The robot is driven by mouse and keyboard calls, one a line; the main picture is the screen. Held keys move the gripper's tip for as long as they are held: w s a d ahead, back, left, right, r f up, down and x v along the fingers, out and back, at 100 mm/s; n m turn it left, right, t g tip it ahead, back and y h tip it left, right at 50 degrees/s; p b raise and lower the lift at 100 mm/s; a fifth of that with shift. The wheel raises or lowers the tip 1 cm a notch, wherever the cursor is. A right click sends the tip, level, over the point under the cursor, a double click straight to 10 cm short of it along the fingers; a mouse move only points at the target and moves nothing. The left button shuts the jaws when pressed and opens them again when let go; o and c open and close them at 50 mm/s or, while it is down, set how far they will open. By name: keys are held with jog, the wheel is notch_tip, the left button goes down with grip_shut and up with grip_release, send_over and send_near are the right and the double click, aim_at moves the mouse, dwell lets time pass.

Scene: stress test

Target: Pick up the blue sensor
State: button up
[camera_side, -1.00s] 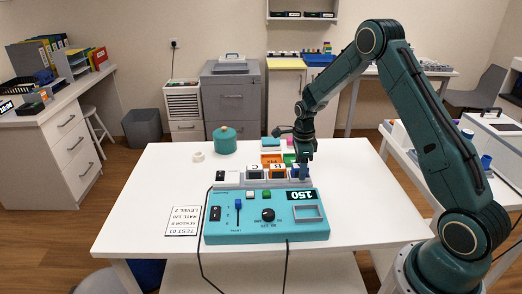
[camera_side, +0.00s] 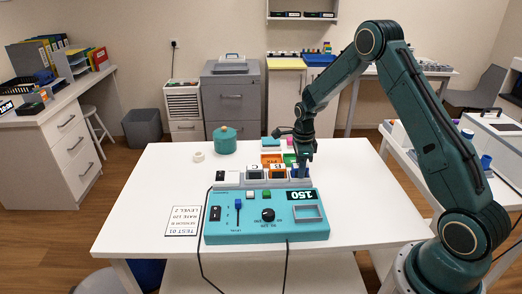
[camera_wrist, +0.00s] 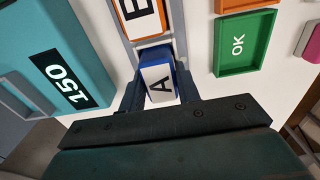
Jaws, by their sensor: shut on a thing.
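The blue sensor (camera_wrist: 158,82) has a white top marked A and sits between my gripper's fingers in the wrist view. My gripper (camera_wrist: 160,92) is shut on it. The sensor is at the right end of a grey rack (camera_side: 228,181), in line with an orange sensor (camera_wrist: 140,17) marked B and a dark one marked C (camera_side: 255,171). In the side view my gripper (camera_side: 302,170) points down over the rack's right end and hides much of the blue sensor. I cannot tell whether the sensor is clear of its slot.
A teal console (camera_side: 235,228) showing 150 stands in front of the rack. A green OK tray (camera_wrist: 243,42) and an orange tray (camera_side: 270,158) lie behind it.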

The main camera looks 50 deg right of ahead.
jog(key=shift+r, duration=0.1)
notch_tip(320, 180, up, 20)
dwell(0.7)
jog(key=shift+a, duration=0.1)
dwell(0.5)
